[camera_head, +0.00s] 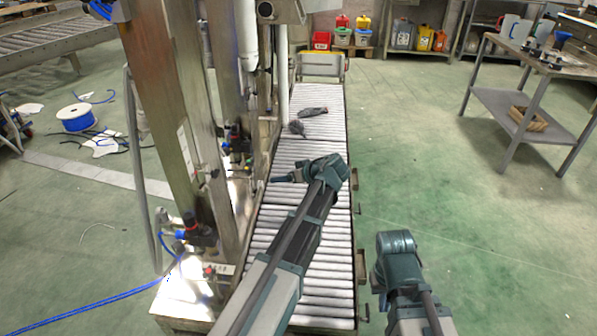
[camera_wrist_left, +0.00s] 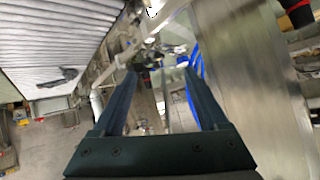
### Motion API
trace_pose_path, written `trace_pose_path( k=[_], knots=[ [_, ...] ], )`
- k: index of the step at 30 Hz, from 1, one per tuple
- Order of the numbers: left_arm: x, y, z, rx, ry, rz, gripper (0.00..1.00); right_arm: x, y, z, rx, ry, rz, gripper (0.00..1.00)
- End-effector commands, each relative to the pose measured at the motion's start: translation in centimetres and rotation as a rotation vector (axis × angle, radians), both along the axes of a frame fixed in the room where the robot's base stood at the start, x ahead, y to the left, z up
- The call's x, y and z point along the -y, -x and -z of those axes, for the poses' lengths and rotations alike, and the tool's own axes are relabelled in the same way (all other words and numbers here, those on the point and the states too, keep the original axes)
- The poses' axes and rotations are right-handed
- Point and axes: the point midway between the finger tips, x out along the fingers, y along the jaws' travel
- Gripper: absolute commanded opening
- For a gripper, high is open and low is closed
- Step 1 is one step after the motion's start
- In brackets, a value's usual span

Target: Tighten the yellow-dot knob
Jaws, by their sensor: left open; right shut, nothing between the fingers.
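A metal machine frame (camera_head: 170,100) stands left of the roller conveyor and carries small valves and fittings. A dark fitting with a red part (camera_head: 190,222) is low on the frame, and a cluster of dark and blue fittings (camera_head: 235,142) is higher up. I cannot make out a yellow dot on any knob. My left gripper (camera_head: 280,179) reaches over the conveyor toward the frame. In the left wrist view its fingers (camera_wrist_left: 160,72) are open and apart, with blurred machine parts beyond them. My right gripper (camera_head: 379,288) is shut and low at the right of the conveyor, mostly hidden by its wrist.
The roller conveyor (camera_head: 305,235) runs away from me, with dark objects (camera_head: 313,112) lying on it. Blue tubes (camera_wrist_left: 197,68) and a broad metal column (camera_wrist_left: 250,75) are close to the left gripper. A work table (camera_head: 540,66) stands right; green floor between is clear.

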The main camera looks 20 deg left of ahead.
Motion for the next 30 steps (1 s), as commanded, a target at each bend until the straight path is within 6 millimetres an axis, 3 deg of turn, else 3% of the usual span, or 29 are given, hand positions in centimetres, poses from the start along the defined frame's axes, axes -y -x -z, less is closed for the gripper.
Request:
trace_pose_path(
  k=[1,3,12,19,30],
  knots=[
    [0.7,0.8,-1.2,-0.026,0.013,0.018,0.76,0.0,0.0,-1.6,0.000,0.000,0.000,0.00],
    [1.6,1.6,-1.8,-0.064,0.029,0.041,0.76,0.0,0.0,-2.7,0.000,0.000,0.000,0.00],
    [4.8,4.4,-3.5,-0.202,0.089,0.139,0.76,0.0,0.0,-6.3,0.000,0.000,0.000,0.00],
    [6.0,5.5,-4.0,-0.257,0.113,0.181,0.76,0.0,0.0,-7.4,0.000,0.000,0.000,0.00],
    [6.3,5.7,-3.9,-0.268,0.118,0.190,0.76,0.0,0.0,-7.4,0.000,0.000,0.000,0.00]
  ],
)
